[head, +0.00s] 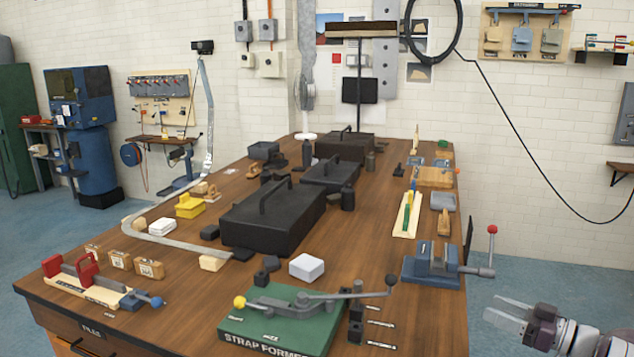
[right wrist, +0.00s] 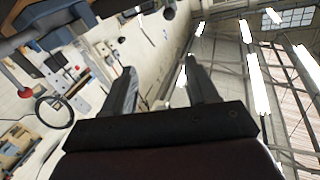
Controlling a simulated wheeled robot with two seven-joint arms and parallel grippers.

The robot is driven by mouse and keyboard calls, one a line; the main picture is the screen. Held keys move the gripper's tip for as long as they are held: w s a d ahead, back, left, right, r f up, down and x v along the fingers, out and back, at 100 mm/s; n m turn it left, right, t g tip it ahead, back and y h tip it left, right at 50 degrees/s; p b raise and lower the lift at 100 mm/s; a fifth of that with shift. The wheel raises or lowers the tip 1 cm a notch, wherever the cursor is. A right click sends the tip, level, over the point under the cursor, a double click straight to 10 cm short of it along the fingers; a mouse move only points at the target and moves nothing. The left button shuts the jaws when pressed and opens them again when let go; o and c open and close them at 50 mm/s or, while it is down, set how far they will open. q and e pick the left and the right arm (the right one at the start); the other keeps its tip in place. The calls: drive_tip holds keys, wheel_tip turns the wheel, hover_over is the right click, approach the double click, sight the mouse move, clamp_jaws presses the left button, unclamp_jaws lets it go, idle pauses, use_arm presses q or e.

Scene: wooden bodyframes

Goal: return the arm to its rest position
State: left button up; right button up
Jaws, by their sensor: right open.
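My right gripper (head: 508,312) is at the lower right of the head view, out past the right edge of the wooden workbench (head: 390,300). Its two grey fingers point left toward the bench and are apart, with nothing between them. The right wrist view shows the same two fingers (right wrist: 165,88) spread and empty, with the wall and the ceiling lights beyond them. My left gripper is not in either view.
A blue vise (head: 432,264) stands at the bench's right edge, nearest my right gripper. A green strap former (head: 280,325) sits at the front. Black toolboxes (head: 272,216) fill the middle. Blue floor (head: 540,245) right of the bench is clear.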

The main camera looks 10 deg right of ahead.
drive_tip(key=w+a+r+m+t+h+p, duration=0.25)
drive_tip(key=w+a+r+m+h, duration=0.2)
drive_tip(key=w+a+h, duration=0.4)
drive_tip(key=a+m+g+h+p, duration=0.1)
drive_tip(key=a+m+g+h, duration=0.1)
drive_tip(key=a+h, duration=0.15)
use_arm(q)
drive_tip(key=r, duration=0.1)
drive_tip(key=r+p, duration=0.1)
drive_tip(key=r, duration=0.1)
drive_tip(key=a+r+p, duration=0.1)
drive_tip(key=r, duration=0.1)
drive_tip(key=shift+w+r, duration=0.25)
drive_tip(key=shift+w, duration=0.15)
use_arm(e)
drive_tip(key=s+a+f+g, duration=0.3)
drive_tip(key=s+a+g, duration=0.1)
drive_tip(key=s, duration=0.5)
drive_tip(key=s+a+f+g, duration=0.3)
drive_tip(key=s+a, duration=0.4)
drive_tip(key=s, duration=0.3)
drive_tip(key=s+a+f+g, duration=0.3)
drive_tip(key=s+a+g, duration=0.3)
drive_tip(key=s, duration=0.4)
drive_tip(key=shift+s+a, duration=0.2)
drive_tip(key=shift+s, duration=0.05)
